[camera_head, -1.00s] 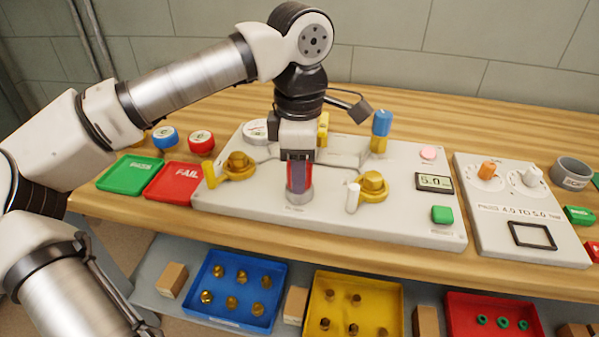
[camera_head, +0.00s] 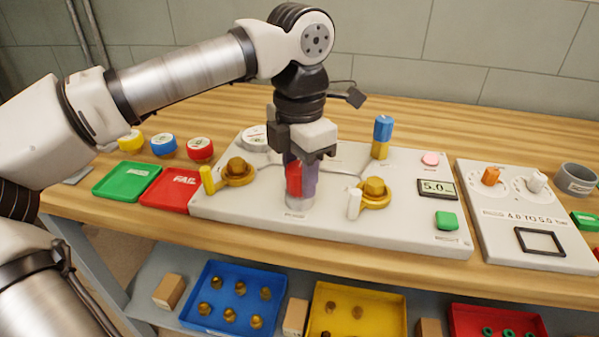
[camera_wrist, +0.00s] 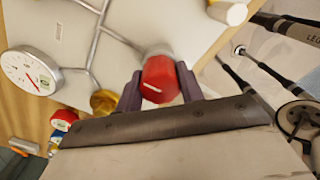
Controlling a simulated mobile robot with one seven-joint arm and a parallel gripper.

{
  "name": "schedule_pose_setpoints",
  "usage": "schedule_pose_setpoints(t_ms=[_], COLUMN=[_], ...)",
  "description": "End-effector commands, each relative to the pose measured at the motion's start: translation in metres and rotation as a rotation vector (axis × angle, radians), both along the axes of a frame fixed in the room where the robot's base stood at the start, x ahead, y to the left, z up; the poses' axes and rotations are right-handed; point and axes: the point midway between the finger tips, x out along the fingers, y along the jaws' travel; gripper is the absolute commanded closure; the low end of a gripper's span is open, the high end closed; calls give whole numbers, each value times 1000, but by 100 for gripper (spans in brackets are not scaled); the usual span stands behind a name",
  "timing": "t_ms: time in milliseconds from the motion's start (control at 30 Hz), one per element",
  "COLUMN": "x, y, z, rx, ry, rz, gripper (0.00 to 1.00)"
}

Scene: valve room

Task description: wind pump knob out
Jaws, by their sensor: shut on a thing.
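The red pump knob (camera_head: 294,178) stands on a short metal collar (camera_head: 299,204) at the middle front of the white panel. My gripper (camera_head: 301,180) points down at it, with its dark purple fingers shut on the knob's sides. In the wrist view the red knob (camera_wrist: 160,78) with a white line on its top sits between my two fingers (camera_wrist: 159,88). In the head view my gripper hides part of the knob. The digital display (camera_head: 437,189) reads about 5.0.
Two brass valves, one with a yellow lever (camera_head: 208,180) and one with a white lever (camera_head: 354,201), flank the knob closely. A blue-topped post (camera_head: 382,130) stands behind right. A round dial gauge (camera_wrist: 30,72) lies on the panel. Green (camera_head: 128,181) and red (camera_head: 176,188) trays lie left.

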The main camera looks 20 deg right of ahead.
Motion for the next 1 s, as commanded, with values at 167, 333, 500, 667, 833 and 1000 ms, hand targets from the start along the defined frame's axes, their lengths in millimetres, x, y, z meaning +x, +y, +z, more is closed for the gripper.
schedule_pose_setpoints(t_ms=[167,333,500,667,833,1000], x=[1,1,1,0,0,0], y=[0,0,0,0,0,0], z=[1,1,1,1,0,7], rx=[-2,-2,-2,-1,-1,-1], ry=[-2,-1,-2,-1,0,-1], rz=[12,13,12,11,10,11], gripper=[85,85,56,40,40,40])
